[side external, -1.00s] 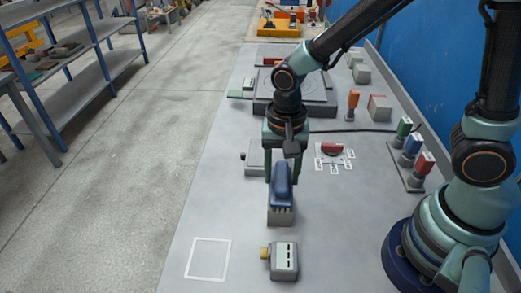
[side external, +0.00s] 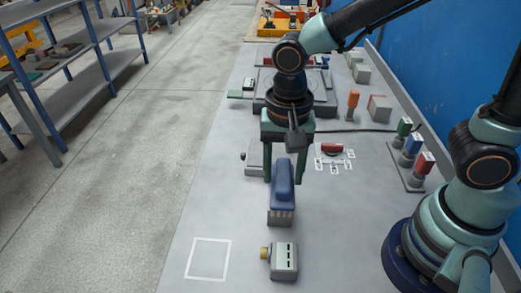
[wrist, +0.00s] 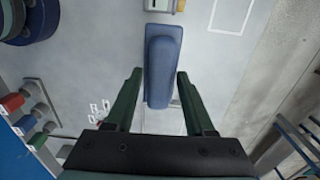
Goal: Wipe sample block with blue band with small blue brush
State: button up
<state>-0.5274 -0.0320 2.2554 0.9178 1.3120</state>
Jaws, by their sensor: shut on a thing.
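The small blue brush (side external: 283,187) has a long raised handle on a wider base and stands near the middle of the bench. In the wrist view the brush (wrist: 163,65) extends from between my fingertips towards the top. My gripper (side external: 287,180) is shut on it, with one finger on each side. A ribbed grey part (side external: 281,217) shows under the brush. I cannot tell whether it is bristles or a block beneath. I cannot make out a blue band on any block, and the brush hides what lies below it.
A slotted grey block with a yellow knob (side external: 284,261) stands in front of the brush. A white outlined square (side external: 208,259) is empty at front left. A grey box (side external: 254,157) lies behind on the left. Coloured-top items (side external: 411,148) stand at right.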

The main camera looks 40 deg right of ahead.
jog(key=shift+r, duration=1.45)
